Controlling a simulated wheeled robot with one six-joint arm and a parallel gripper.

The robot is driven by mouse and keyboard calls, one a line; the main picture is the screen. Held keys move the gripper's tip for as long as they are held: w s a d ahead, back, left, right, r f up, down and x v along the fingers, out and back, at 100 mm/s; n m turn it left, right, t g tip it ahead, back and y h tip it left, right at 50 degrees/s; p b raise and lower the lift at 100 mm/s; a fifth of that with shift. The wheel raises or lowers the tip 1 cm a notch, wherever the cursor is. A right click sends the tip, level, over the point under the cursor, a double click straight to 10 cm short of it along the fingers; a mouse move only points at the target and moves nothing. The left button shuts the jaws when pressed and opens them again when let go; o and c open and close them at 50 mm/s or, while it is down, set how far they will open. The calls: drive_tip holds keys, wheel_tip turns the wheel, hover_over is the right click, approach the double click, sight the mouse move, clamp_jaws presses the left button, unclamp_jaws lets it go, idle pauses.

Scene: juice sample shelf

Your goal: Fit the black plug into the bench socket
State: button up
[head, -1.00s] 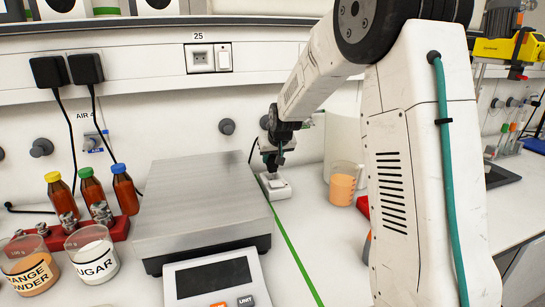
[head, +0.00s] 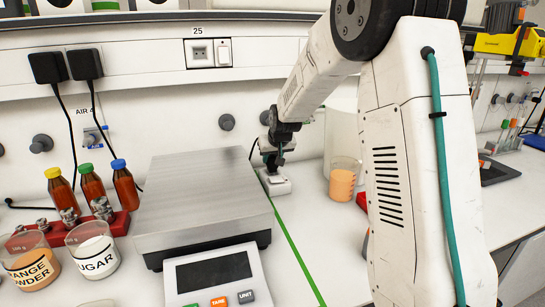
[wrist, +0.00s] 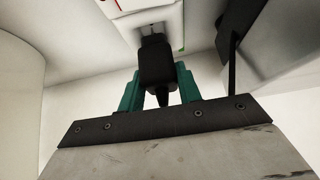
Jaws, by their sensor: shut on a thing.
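My gripper (wrist: 156,76) is shut on the black plug (wrist: 157,62), with a green finger on each side of it. In the wrist view the plug's front end points at the white bench socket (wrist: 165,17). Small dark marks show between plug and socket; I cannot tell whether they are pins or holes, or whether the pins have entered. In the head view my gripper (head: 272,160) is right over the white socket (head: 277,187) on the bench, and the plug is mostly hidden by the gripper.
A steel-topped scale (head: 200,195) stands close left of the socket. A beaker of orange liquid (head: 343,182) stands to its right. A green line (head: 292,245) runs along the bench. Bottles in a red rack (head: 118,222) and two labelled beakers are at the left.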

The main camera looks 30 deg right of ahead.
drive_tip(key=shift+f, duration=1.05)
idle(0.8)
drive_tip(key=o, duration=1.3)
drive_tip(key=shift+c, duration=0.2)
drive_tip(key=shift+r, duration=0.1)
drive_tip(key=v, duration=0.7)
drive_tip(key=shift+s+a+r, duration=0.1)
drive_tip(key=shift+s+r, duration=0.15)
drive_tip(key=shift+s, duration=0.1)
drive_tip(key=s+a+r+g, duration=0.1)
drive_tip(key=s+a+r, duration=0.2)
drive_tip(key=s, duration=0.3)
drive_tip(key=s+a+r, duration=0.2)
drive_tip(key=s+a, duration=0.1)
drive_tip(key=s, duration=0.2)
drive_tip(key=s+a+n+g, duration=0.1)
drive_tip(key=s+a+g, duration=0.1)
drive_tip(key=s, duration=1.3)
drive_tip(key=s+a+n+g+y, duration=0.1)
drive_tip(key=s+a, duration=0.4)
drive_tip(key=s, duration=1)
drive_tip(key=shift+a+g, duration=0.3)
drive_tip(key=shift+g, duration=0.4)
